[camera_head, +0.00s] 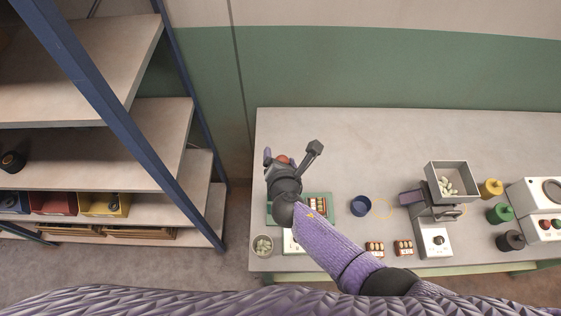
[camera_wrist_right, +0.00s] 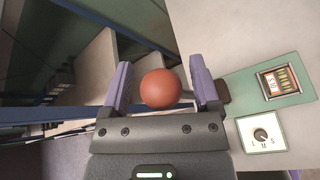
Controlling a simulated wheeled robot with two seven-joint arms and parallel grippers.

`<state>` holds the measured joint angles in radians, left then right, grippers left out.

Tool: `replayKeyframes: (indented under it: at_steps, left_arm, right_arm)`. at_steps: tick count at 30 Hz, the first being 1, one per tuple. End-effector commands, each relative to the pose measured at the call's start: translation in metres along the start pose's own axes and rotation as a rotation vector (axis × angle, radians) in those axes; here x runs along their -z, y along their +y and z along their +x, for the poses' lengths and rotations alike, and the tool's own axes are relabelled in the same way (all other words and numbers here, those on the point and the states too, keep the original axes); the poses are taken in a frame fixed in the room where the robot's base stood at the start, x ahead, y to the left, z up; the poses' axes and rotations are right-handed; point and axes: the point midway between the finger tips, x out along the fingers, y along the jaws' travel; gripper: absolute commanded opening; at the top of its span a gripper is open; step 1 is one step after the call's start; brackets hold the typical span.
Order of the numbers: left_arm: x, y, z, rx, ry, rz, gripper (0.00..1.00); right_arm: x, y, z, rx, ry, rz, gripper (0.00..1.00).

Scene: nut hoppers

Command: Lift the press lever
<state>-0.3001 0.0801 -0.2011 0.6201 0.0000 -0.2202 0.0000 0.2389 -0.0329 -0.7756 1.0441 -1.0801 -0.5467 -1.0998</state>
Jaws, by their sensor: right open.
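The press stands at the left end of the table on a green base (camera_head: 326,212), mostly hidden behind my right arm. Its lever's red ball knob (camera_head: 282,159) shows at my right gripper (camera_head: 280,160). In the right wrist view the red knob (camera_wrist_right: 160,89) sits between the two purple fingers of the right gripper (camera_wrist_right: 160,88). The fingers are open, with a gap visible on each side of the knob. The lever's shaft is hidden below the knob. A dark bar with a block end (camera_head: 314,147) rises just right of the gripper. My left gripper is out of view.
A white dial panel (camera_wrist_right: 262,133) lies beside the press. Right along the table are a blue cup (camera_head: 361,205), small filled trays (camera_head: 403,247), a hopper of nuts (camera_head: 452,181) and several coloured pots (camera_head: 499,213). A shelf rack (camera_head: 150,145) stands left. The table's back is clear.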

Motion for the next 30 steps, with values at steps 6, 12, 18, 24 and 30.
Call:
replayKeyframes:
  at_steps: [6,12,18,24,30]
  left_arm:
    - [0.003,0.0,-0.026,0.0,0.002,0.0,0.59]
    - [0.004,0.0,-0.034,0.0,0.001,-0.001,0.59]
    - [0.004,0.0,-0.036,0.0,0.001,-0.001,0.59]
    - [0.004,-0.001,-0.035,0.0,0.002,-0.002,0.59]
    - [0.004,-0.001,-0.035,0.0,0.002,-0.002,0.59]
  right_arm:
    - [-0.003,0.002,-0.047,0.0,0.003,0.001,0.79]
    - [-0.001,0.001,-0.082,-0.001,0.002,0.0,0.79]
    - [-0.001,0.001,-0.094,-0.002,0.001,0.001,0.79]
    - [0.0,0.001,-0.094,-0.001,0.001,0.001,0.79]
    - [0.0,0.001,-0.093,-0.001,0.001,0.001,0.79]
